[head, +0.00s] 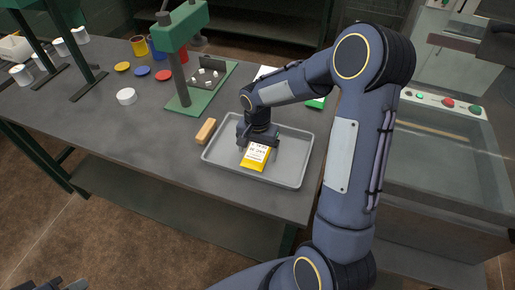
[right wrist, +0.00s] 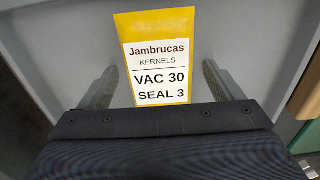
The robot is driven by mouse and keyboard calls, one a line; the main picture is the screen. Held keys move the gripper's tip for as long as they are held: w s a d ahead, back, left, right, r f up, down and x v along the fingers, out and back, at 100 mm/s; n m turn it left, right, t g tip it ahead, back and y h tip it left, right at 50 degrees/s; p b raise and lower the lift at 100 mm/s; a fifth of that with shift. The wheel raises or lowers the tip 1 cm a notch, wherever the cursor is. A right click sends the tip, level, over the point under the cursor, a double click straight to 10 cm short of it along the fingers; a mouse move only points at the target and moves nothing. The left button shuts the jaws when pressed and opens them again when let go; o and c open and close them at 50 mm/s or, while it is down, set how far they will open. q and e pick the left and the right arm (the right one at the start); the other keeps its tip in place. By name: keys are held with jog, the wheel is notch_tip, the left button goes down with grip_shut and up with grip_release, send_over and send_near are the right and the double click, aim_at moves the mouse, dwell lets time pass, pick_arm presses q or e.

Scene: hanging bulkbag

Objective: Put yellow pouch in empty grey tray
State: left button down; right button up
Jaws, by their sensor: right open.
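The yellow pouch (head: 254,160) with a white label lies in the grey tray (head: 296,178), which holds nothing else that I can see. In the right wrist view the pouch (right wrist: 180,30) reads "Jambrucas KERNELS, VAC 30, SEAL 3". My right gripper (head: 257,147) is over the tray at the pouch's far end. In the right wrist view its two fingers (right wrist: 160,85) are open, one on each side of the pouch, with gaps between. Part of my left gripper (head: 58,286) shows at the bottom left edge of the head view, cut off; its jaws are unclear.
A wooden block (head: 206,131) lies just left of the tray. A green press (head: 184,70) stands behind, with small white pieces on its base. Coloured lids and cans (head: 139,46) are at the back left. The table's front left is clear. A machine with buttons (head: 448,104) stands right.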

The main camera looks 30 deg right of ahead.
aim_at(257, 150)
notch_tip(257, 150, up, 12)
jog(key=f, duration=0.1)
jog(key=s+a+r+n+t+y, duration=0.2)
jog(key=s+a+n, duration=0.1)
jog(key=s, duration=0.8)
jog(key=s+a+r+n+t+y, duration=0.1)
jog(key=s+n, duration=0.4)
jog(key=s, duration=0.5)
jog(key=a+r+t, duration=0.1)
jog(key=a+t, duration=0.1)
jog(key=shift+s+a+t+y+b, duration=0.3)
jog(key=shift+s+a+y, duration=0.05)
jog(key=shift+a+y, duration=0.05)
jog(key=shift+r, duration=0.1)
